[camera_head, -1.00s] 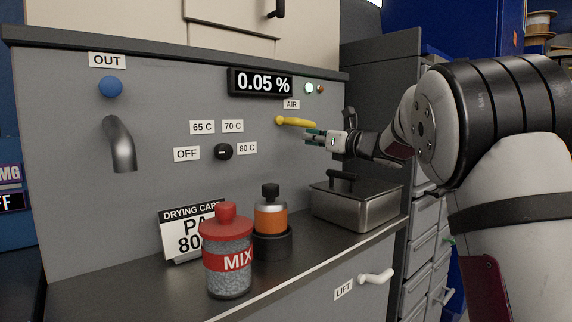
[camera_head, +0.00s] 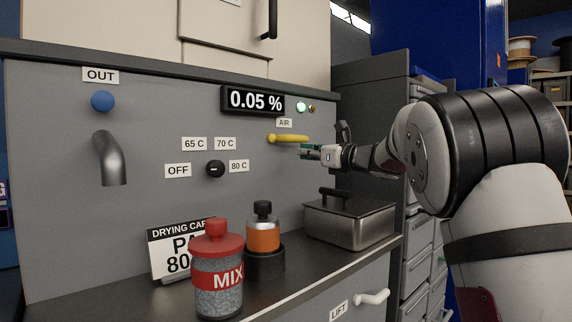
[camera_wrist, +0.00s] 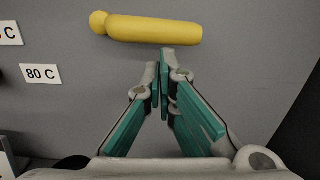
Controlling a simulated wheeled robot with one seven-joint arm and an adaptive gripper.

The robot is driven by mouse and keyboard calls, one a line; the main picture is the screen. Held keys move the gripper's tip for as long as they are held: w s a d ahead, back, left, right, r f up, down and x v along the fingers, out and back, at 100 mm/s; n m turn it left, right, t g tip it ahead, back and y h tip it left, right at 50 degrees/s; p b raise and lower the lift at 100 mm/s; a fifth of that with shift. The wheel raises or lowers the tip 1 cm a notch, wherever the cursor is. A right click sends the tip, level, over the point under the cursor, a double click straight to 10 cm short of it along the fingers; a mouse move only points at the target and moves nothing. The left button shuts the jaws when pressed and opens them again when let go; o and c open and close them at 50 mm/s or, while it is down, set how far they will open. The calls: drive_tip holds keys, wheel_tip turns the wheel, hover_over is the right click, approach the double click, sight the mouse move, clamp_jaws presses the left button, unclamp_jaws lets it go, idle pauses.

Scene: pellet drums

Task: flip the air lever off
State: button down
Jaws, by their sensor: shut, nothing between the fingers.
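The yellow air lever (camera_head: 289,139) sits on the grey panel below the AIR label (camera_head: 285,123). It lies about level, with its pivot at the left and its free end to the right. In the wrist view the lever (camera_wrist: 150,29) spans the top of the picture.
A dark knob (camera_head: 215,169) with OFF and temperature labels is left of the lever. A lidded steel box (camera_head: 349,222) stands on the counter below my gripper. A red-lidded MIX jar (camera_head: 218,275) and an orange-banded bottle (camera_head: 263,236) stand nearer. A display (camera_head: 254,100) reads 0.05 %.

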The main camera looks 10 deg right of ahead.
drive_tip(key=v, duration=1.1)
drive_tip(key=shift+s+d, duration=0.15)
drive_tip(key=shift+s, duration=0.15)
